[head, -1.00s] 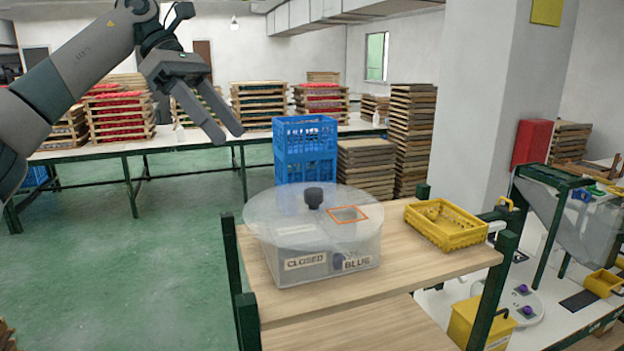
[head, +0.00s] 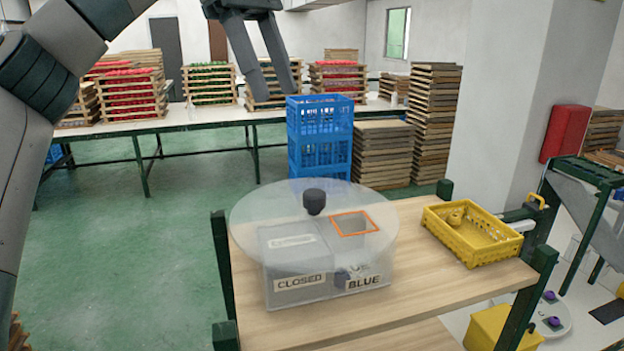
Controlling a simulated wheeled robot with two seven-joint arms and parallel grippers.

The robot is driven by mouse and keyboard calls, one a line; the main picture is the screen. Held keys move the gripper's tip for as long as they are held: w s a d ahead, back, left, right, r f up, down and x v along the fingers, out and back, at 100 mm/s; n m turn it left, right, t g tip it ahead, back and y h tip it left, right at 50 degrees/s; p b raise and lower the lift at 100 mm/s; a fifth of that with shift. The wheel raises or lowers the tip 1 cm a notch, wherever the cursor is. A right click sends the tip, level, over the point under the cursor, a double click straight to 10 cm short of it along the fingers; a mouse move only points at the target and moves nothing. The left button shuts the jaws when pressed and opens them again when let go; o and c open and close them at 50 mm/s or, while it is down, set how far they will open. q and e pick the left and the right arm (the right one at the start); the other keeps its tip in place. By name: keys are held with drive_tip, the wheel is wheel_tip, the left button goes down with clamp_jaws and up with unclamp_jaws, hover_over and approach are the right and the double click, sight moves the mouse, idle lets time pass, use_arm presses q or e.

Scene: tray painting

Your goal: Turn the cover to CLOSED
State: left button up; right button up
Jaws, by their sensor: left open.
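A clear round cover (head: 270,215) with a black knob (head: 314,201) sits on top of a translucent box (head: 300,292) on the wooden shelf. The box front has a CLOSED label (head: 299,282) at left and a BLUE label (head: 363,282) at right. An orange-framed opening (head: 354,223) in the cover lies right of the knob, over the BLUE side. A dark round object shows dimly inside the box near the BLUE label. My left gripper (head: 272,82) is open and empty, pointing down, above and beyond the cover in the picture. My right gripper is not in view.
The wooden shelf (head: 430,285) has green corner posts. A yellow basket (head: 470,238) with a yellow item inside stands right of the box. Blue crates (head: 320,140) and stacked trays (head: 372,155) stand behind. The space above the cover is free.

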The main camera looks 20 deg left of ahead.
use_arm(q)
drive_tip(key=p, duration=0.4)
approach(314, 192)
drive_tip(key=x, duration=0.8)
drive_tip(key=shift+f, duration=0.15)
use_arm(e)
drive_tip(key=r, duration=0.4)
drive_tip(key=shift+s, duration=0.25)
use_arm(q)
clamp_jaws()
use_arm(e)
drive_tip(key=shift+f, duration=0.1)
